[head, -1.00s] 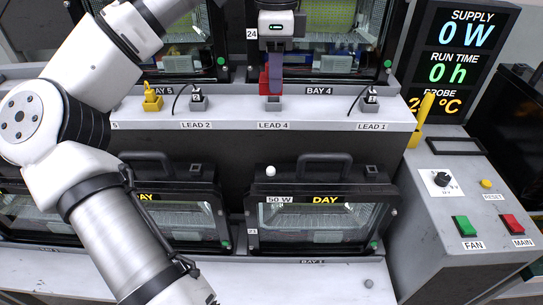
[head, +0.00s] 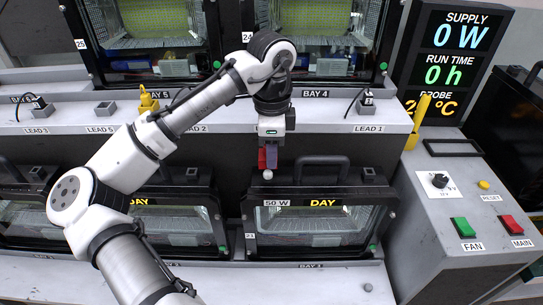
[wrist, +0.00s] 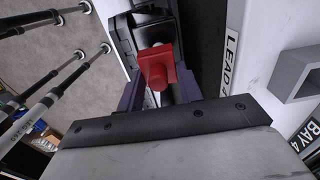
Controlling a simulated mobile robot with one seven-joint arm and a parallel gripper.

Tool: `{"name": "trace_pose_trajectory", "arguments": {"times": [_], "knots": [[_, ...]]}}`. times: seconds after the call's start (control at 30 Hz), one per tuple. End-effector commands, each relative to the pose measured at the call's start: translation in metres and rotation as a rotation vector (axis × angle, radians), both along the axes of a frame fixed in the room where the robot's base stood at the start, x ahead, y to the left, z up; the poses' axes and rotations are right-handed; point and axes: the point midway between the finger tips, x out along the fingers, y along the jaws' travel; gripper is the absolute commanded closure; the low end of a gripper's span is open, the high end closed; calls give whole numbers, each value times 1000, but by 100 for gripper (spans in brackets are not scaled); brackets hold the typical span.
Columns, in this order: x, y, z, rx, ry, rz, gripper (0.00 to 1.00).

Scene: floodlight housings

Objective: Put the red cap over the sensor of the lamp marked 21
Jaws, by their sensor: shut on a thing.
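The lamp marked 21 (head: 324,222) is a dark-framed housing with a "50 W" and "DAY" label, below the shelf on the right. Its sensor (head: 267,174), a small white ball, stands on its top edge left of the handle and is uncovered. My gripper (head: 270,158) has purple fingers and is shut on the red cap (head: 262,158). The cap is held just above the sensor in the head view; I cannot tell the exact gap. In the wrist view the cap (wrist: 157,68) sits between the fingers, and the sensor cannot be made out.
A black handle (head: 322,163) rises from the lamp's top, right of the sensor. The shelf front (head: 340,128) with lead labels is close behind my gripper. Another lamp (head: 160,222) stands to the left. A control box (head: 450,205) with buttons stands at the right.

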Motion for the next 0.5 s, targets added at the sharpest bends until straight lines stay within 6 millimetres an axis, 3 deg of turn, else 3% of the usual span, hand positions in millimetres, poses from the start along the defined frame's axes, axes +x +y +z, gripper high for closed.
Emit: {"name": "trace_pose_trajectory", "arguments": {"times": [0.17,0.5], "knots": [[0,0,-23,0,1,0,86],[0,0,-27,-1,0,0,86]]}}
